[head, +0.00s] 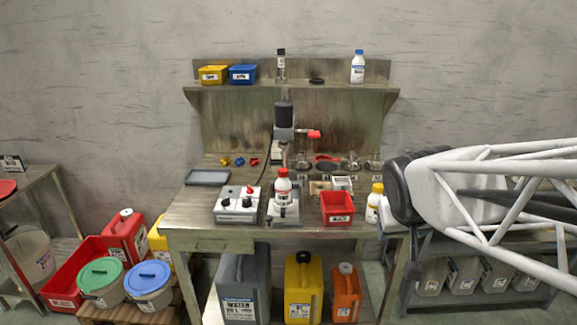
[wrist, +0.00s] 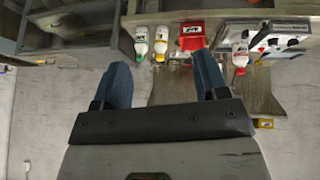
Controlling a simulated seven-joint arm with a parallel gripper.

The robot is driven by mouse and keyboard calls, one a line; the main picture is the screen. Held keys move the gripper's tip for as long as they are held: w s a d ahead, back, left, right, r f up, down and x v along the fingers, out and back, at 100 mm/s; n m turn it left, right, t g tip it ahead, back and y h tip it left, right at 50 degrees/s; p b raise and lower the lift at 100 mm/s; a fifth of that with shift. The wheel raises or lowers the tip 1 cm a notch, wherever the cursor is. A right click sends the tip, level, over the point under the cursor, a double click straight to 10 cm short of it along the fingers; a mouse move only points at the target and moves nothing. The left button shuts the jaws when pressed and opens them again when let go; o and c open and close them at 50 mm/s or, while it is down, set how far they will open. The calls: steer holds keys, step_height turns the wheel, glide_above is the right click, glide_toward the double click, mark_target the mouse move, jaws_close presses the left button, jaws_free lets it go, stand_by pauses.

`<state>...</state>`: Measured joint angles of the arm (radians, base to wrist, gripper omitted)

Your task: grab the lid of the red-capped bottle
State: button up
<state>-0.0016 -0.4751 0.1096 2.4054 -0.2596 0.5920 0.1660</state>
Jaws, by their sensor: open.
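The red-capped bottle (head: 283,190) is white with a label. It stands upright at the front middle of the workbench, on the base of a stand with a dark upright tool. Its red lid (head: 282,172) is on top. In the wrist view the bottle (wrist: 239,48) appears upside down, right of my gripper, with its red lid (wrist: 240,71) showing. My gripper (wrist: 160,62) is open and empty, its two blue fingers spread apart. It is apart from the bottle, and the yellow-capped bottle shows beyond the gap between the fingers.
A grey box with knobs (head: 238,204) stands left of the bottle and a red bin (head: 337,208) right of it. A yellow-capped bottle (head: 374,203) is near the bench's right end. Glassware stands behind. A shelf (head: 300,88) overhangs the back. My arm covers the right side.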

steer(key=w+a+r+n+t, duration=0.15)
steer(key=w+t, duration=0.25)
steer(key=w, duration=1.1)
steer(key=n+t+y, duration=0.2)
steer(key=n+y, duration=0.4)
steer(key=y, duration=0.2)
glide_above(285, 170)
steer(key=s+d, duration=0.8)
steer(key=d, duration=0.4)
step_height(285, 170, down, 4)
steer(key=shift+w+a+f+n+g+y, duration=0.65)
steer(key=shift+w+a+f+y, duration=0.3)
steer(key=shift+a+f, duration=0.35)
steer(key=shift+w+a+f+n+g+y, duration=0.55)
steer(key=shift+w+a+f+y, duration=0.2)
steer(key=shift+a+f+y, duration=0.45)
steer(key=shift+w+a+f+n+g+y, duration=0.55)
steer(key=shift+w+a+f+g+y, duration=0.4)
steer(key=shift+a, duration=0.55)
steer(key=shift+s+f+t, duration=0.1)
steer(key=shift+t, duration=0.15)
steer(key=shift+x, duration=1.3)
